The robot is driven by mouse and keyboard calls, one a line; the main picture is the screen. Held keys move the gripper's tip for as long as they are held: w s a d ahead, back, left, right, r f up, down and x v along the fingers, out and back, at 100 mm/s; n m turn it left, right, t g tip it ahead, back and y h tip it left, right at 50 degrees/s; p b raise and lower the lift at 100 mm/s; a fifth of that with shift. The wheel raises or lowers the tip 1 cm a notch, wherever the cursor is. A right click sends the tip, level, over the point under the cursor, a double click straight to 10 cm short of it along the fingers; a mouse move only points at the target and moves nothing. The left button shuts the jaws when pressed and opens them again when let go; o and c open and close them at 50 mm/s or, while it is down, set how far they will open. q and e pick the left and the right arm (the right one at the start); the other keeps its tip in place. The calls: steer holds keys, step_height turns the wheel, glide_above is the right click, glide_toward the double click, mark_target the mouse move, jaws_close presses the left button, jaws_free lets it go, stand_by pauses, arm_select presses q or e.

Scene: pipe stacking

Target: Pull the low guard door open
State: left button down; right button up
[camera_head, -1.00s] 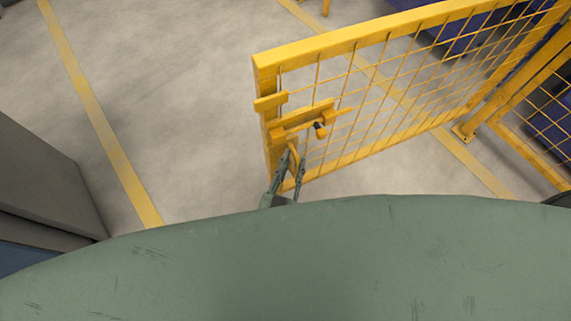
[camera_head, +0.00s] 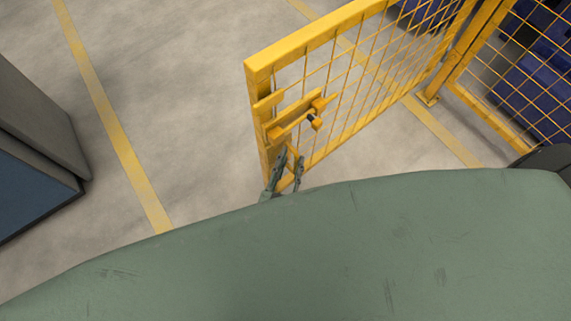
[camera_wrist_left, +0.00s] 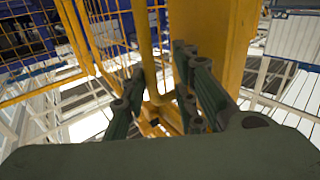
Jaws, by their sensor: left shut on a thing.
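The low guard door (camera_head: 254,70) is a yellow frame with wire mesh, standing swung out over the floor in the head view. My left gripper (camera_head: 287,165) is at that free end, below the latch, shut on the door's yellow handle. In the left wrist view the handle (camera_wrist_left: 147,50) runs between the fingers, and the door's yellow post (camera_wrist_left: 222,40) stands close behind. My own green body covers the lower part of the head view. My right gripper is not seen.
A yellow fence post (camera_head: 460,60) with a foot on the floor stands at the right, with more mesh fence beside it. Blue objects (camera_head: 535,95) lie behind the mesh. A grey and blue cabinet (camera_head: 35,150) stands at the left. The floor between is clear.

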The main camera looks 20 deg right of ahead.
arm_select(q)
steer(key=shift+s+d+r+h, duration=0.15)
steer(key=shift+s+d, duration=0.1)
steer(key=shift+d, duration=0.4)
steer(key=shift+s+d+r+h, duration=0.15)
steer(key=shift+s+d, duration=0.1)
steer(key=shift+d, duration=0.35)
steer(key=c, duration=1.8)
jaws_free()
steer(key=o, duration=0.5)
steer(key=shift+w+d+f+m+g, duration=0.1)
steer(key=shift+d+f+m+g, duration=0.05)
steer(key=shift+d+m+g, duration=0.2)
steer(key=v, duration=1.2)
steer(key=shift+a+f, duration=0.15)
steer(key=shift+a, duration=0.25)
steer(key=c, duration=0.5)
